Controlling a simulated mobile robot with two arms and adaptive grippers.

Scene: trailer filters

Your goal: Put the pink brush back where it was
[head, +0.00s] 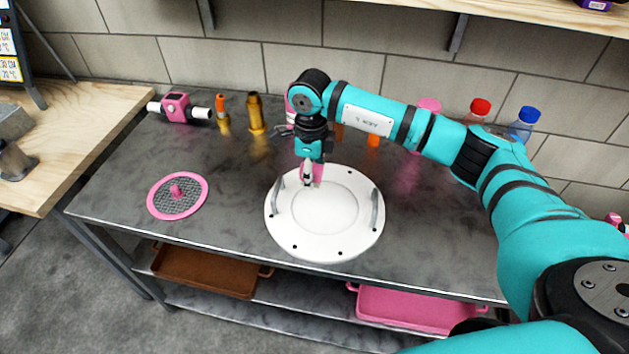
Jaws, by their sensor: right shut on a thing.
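My right gripper (309,176) points down over the upper part of a white round plate (325,238) with two grey handles. It is shut on a small pink thing (319,172), which looks like the pink brush. Most of that thing is hidden by the fingers, and I cannot tell whether it touches the plate. My left gripper is not in view.
A pink-rimmed mesh disc (157,207) lies left on the metal table (235,225). Behind stand a pink valve (177,107), an orange-topped fitting (222,112), a brass cylinder (255,113) and bottles with red (480,107) and blue (529,114) caps. Trays sit below.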

